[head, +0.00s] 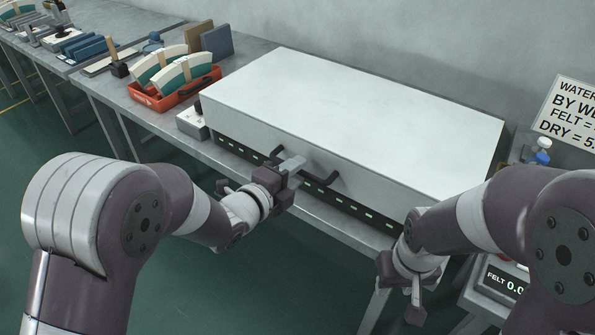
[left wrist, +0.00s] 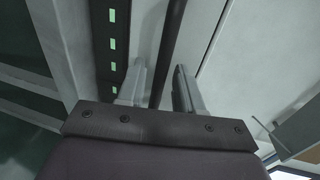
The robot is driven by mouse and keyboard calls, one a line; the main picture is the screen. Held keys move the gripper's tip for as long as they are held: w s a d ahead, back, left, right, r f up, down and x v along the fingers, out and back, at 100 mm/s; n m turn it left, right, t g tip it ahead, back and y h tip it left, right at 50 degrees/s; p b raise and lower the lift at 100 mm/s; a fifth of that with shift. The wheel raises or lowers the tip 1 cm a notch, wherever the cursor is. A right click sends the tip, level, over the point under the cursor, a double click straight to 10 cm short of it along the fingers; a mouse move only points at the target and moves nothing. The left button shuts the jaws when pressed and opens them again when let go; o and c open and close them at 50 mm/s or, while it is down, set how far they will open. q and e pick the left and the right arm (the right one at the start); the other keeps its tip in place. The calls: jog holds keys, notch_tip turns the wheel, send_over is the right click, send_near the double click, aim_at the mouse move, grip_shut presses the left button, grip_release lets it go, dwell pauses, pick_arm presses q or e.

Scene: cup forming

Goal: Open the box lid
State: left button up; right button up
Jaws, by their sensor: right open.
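The box (head: 350,115) is a large pale block on the bench, and its flat top lies level and looks closed. A dark bar handle (head: 318,176) runs along its front face, above a black strip with pale green marks. My left gripper (head: 291,168) is at the handle's left part. In the left wrist view, the handle bar (left wrist: 170,40) passes between its two parted fingers (left wrist: 160,85), with a visible gap on the right side. My right gripper (head: 400,300) hangs open and empty, low in front of the box's right end.
A red tray (head: 175,92) with curved green-and-white pieces stands left of the box. A small grey unit (head: 192,122) sits by the box's left corner. Bottles (head: 541,152) and a sign (head: 570,112) are at the right. A scale display (head: 505,283) is below my right arm.

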pick_arm(q)
jog(key=shift+w+d+f, duration=0.1)
jog(key=shift+w+d, duration=0.35)
jog(key=shift+d, duration=0.2)
jog(key=shift+a, duration=0.1)
grip_shut()
